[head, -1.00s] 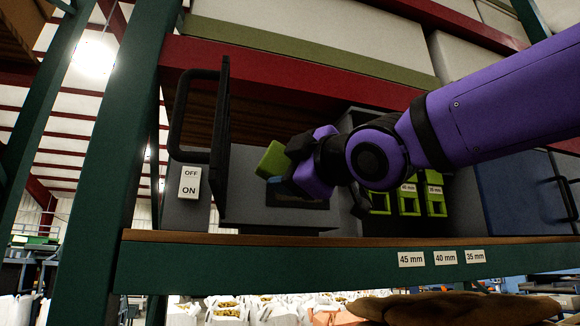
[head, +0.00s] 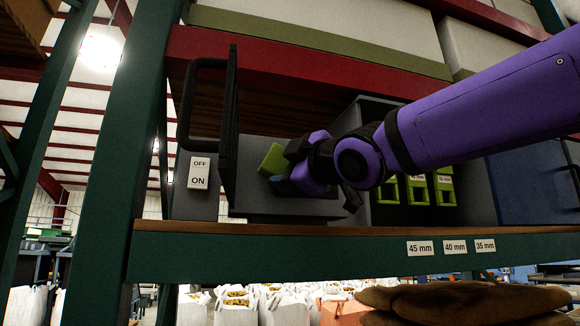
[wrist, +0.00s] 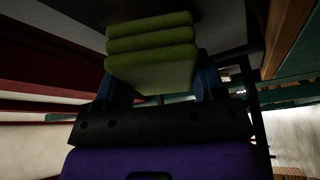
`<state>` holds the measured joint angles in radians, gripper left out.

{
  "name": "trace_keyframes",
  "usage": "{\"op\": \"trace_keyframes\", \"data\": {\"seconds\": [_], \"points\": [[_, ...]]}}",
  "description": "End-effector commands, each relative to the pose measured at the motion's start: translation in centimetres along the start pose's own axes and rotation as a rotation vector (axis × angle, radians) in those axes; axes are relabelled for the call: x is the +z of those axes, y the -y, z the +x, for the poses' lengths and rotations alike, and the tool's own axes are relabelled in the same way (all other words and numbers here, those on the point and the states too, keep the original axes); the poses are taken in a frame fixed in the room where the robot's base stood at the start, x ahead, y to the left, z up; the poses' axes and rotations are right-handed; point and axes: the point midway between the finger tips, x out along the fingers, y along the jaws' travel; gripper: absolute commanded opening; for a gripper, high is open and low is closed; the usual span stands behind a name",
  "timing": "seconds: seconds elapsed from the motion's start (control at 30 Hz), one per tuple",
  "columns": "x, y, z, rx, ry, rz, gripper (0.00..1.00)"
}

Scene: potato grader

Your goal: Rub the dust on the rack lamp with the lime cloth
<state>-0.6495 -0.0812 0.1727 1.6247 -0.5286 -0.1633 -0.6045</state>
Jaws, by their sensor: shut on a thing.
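My gripper (head: 276,172) is shut on the lime cloth (head: 272,157), inside the rack bay in front of a grey box. In the wrist view the cloth (wrist: 152,62) is a folded stack of several thick layers between the blue fingers, beneath a dark grey surface; I cannot tell whether it touches that surface. I cannot pick out the rack lamp or any dust on it for certain. My wrist hides part of the bay.
A black panel with a handle (head: 231,125) stands left of my gripper, beside an OFF/ON switch (head: 199,173). Lime bins (head: 417,190) stand in a grey case on the right. The shelf edge (head: 300,257) runs below, a red beam (head: 300,62) above.

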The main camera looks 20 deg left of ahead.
Motion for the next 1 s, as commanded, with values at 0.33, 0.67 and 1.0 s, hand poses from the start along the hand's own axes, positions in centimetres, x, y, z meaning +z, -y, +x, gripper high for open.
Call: {"op": "trace_keyframes", "data": {"seconds": [0.33,0.67,1.0], "points": [[-0.02,-0.01,0.00,0.000,0.000,0.000,0.44],[0.16,-0.01,0.42,0.000,0.000,0.000,0.44],[0.38,-0.01,0.96,0.000,0.000,0.001,0.44]]}}
